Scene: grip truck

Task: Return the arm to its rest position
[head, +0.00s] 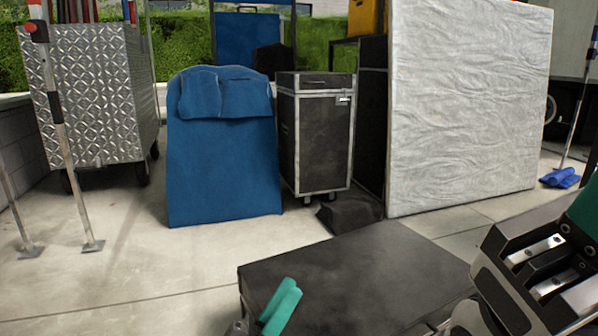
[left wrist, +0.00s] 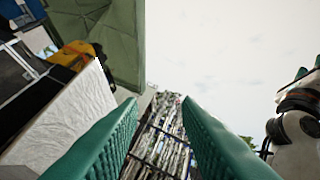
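My left gripper (head: 284,296) shows at the bottom centre of the head view as two teal fingers in front of a black case. In the left wrist view, the fingers of my left gripper (left wrist: 160,105) stand wide apart with nothing between them. My right gripper (head: 585,212) is at the right edge of the head view; its grey and black body shows, with part of a teal finger cut off by the frame. Part of my other arm also shows at the right edge of the left wrist view. Whether the right fingers are apart cannot be told.
A black case (head: 350,275) lies low in front. Behind stand a blue padded panel (head: 222,160), a black wheeled case (head: 316,140), a large pale board (head: 465,100) and a metal cart (head: 100,95). Metal poles (head: 68,160) stand left. Concrete floor is clear at front left.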

